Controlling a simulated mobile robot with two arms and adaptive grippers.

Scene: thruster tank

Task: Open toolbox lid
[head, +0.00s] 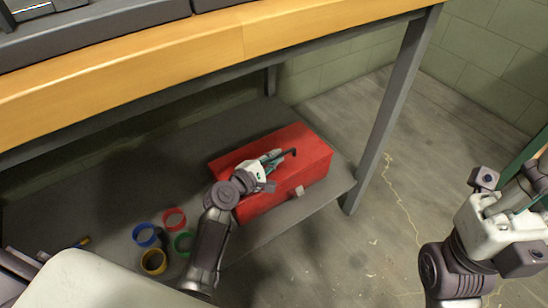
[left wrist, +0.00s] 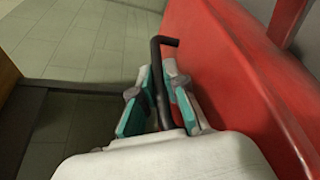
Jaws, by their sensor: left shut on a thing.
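The red toolbox (head: 312,155) sits on the dark lower shelf under the workbench, and its lid looks closed. A silver latch (head: 298,191) shows on its front. My left gripper (head: 272,160) is over the top of the toolbox, shut on its dark bent handle (head: 290,153). In the left wrist view the handle (left wrist: 158,80) passes between the teal-padded fingers of the left gripper (left wrist: 157,105), beside the red toolbox surface (left wrist: 225,65). My right gripper (head: 525,200) is at the right edge of the head view, away from the toolbox, its fingers not clearly shown.
The wooden workbench top (head: 240,45) overhangs the shelf, with a grey leg (head: 390,110) right of the toolbox. Blue, red, green and yellow tape rolls (head: 153,262) lie on the shelf (head: 100,205) left of my left arm. The concrete floor (head: 385,240) at right is clear.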

